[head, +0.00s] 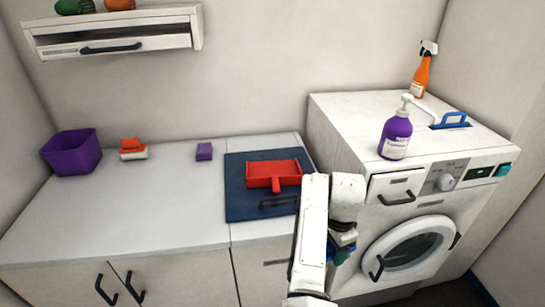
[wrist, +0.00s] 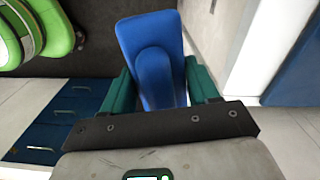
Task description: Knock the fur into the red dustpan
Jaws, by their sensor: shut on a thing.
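The red dustpan (head: 272,174) lies on a dark blue mat (head: 238,200) on the counter, its handle toward the front. My gripper (head: 343,248) is low in front of the washing machine, to the right of the mat and apart from the dustpan. In the wrist view my gripper's green fingers (wrist: 167,86) are shut on a blue object (wrist: 150,40) with a rounded raised middle; its far end reaches beyond the fingers. I cannot tell exactly what tool it is. In the head view my arm and fingers mostly hide it. I cannot make out any fur in either view.
A purple bin (head: 72,153), an orange-and-white brush (head: 133,149) and a purple block (head: 204,151) stand on the counter. A purple pump bottle (head: 396,132), an orange spray bottle (head: 423,72) and a blue-handled item (head: 450,121) are on the washing machine (head: 410,205). The counter's front left is clear.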

